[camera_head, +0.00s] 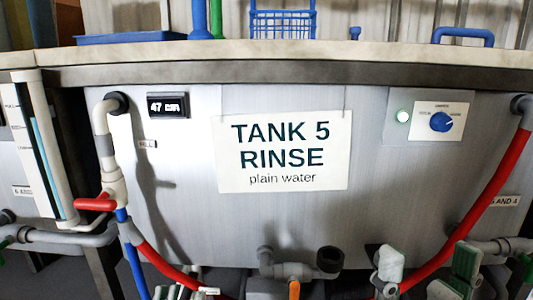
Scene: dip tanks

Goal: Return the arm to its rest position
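My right gripper (428,272) is at the bottom right, in front of the tank's lower edge. Only a few pale and green tips, seemingly of my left gripper (176,292), show at the bottom edge left of centre. The rest of it is cut off, so its opening cannot be told. Neither arm's full pose is visible.
The grey tank front (390,200) carries a "TANK 5 RINSE plain water" sign (282,152), a display (168,106) and a blue knob (441,122). Red hoses (490,205) run down both sides. A drain valve (290,268) sticks out low centre. A blue basket (283,24) stands above.

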